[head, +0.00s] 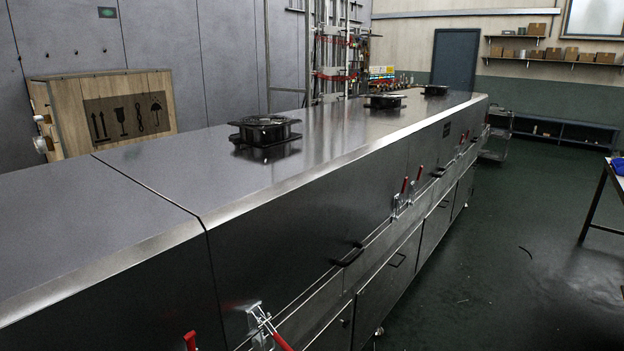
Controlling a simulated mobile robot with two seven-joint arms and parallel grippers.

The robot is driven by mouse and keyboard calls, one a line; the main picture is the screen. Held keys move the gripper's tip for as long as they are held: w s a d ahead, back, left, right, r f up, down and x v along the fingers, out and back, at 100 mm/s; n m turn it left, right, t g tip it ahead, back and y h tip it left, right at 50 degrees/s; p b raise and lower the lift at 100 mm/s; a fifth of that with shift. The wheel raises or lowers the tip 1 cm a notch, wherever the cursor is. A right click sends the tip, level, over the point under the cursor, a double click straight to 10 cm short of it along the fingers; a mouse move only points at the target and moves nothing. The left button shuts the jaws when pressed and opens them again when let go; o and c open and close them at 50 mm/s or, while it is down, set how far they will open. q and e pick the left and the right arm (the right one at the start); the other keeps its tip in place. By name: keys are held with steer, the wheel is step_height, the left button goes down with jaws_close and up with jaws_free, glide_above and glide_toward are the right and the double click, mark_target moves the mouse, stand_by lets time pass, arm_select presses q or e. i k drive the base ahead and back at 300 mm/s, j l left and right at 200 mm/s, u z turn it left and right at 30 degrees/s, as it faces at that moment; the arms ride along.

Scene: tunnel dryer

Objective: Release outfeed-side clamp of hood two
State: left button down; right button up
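The tunnel dryer (290,200) is a long steel housing running from the near left to the far right. A seam across its top splits a near hood (80,220) from a longer stretch beyond. Toggle clamps with red handles sit along its right side. One clamp (262,322) is just beyond the seam, with its red handle slanting down. A red handle tip (190,341) shows before the seam. Farther on, a pair of clamps (402,196) has handles pointing up. Another pair (467,138) is small at the far end. No hood number is readable. Neither gripper is in view.
Black handles (348,256) and lower doors (385,285) line the dryer's side. Black fan units (264,131) stand on top. A wooden crate (115,110) is behind at left. The green floor on the right is mostly clear, up to a table (603,200) at the edge.

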mark_target(400, 194)
steer(key=i+l+u, duration=0.15)
steer(key=i+l, duration=0.15)
steer(key=i+l+u, duration=0.15)
steer(key=i+l, duration=0.15)
steer(key=i+l+u, duration=0.15)
steer(key=l, duration=0.3)
steer(key=i+l+u, duration=0.1)
steer(key=i+l, duration=0.25)
steer(key=i+l+u, duration=0.15)
steer(key=l, duration=0.4)
steer(key=i+l+u, duration=0.25)
steer(key=i+l, duration=0.25)
steer(key=l, duration=0.2)
